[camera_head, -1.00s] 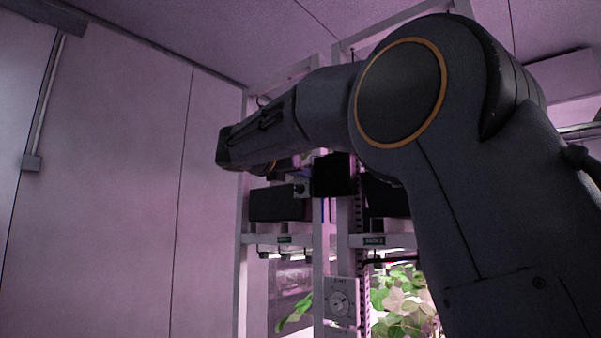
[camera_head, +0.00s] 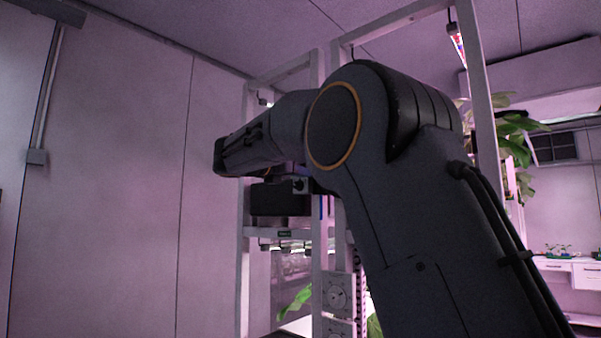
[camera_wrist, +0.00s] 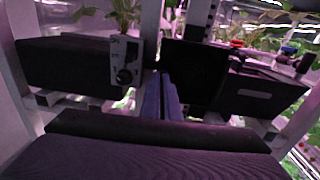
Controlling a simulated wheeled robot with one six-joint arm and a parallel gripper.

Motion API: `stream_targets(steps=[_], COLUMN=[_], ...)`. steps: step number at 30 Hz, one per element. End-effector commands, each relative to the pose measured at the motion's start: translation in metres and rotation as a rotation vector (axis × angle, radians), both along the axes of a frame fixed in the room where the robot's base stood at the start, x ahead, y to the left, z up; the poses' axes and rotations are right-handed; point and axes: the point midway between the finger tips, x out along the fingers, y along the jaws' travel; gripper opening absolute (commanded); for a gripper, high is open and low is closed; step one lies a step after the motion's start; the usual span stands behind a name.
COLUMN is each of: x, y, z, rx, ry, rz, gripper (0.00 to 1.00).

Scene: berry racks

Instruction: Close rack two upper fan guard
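In the wrist view a dark flat panel (camera_wrist: 190,75), seemingly the rack two upper fan guard, stands upright at the left side of a black box (camera_wrist: 262,95) with a pale slot. I cannot tell how far it stands open. My gripper (camera_wrist: 162,88) shows two blue-violet fingers side by side, shut with nothing visible between them. They point toward the panel's lower left edge; contact is unclear. In the head view my arm hides the gripper, panel and rack two box.
A black box (camera_head: 280,200) sits in the left rack; it also shows in the wrist view (camera_wrist: 70,62), beside a grey knob plate (camera_wrist: 125,62). White rack posts (camera_head: 478,90) stand close around my arm.

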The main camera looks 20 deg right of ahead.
Motion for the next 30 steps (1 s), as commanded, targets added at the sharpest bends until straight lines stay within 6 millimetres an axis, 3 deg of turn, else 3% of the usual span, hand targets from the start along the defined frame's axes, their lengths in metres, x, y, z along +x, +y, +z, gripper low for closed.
stream_targets(steps=[8,21,30], x=[-0.012,-0.055,-0.066], y=[0.022,0.100,0.116], z=[0.002,-0.002,0.000], rx=[-0.001,0.000,-0.001], ry=[0.000,-0.001,-0.001], rz=[-0.004,-0.003,-0.007], gripper=[0.00,0.00,0.00])
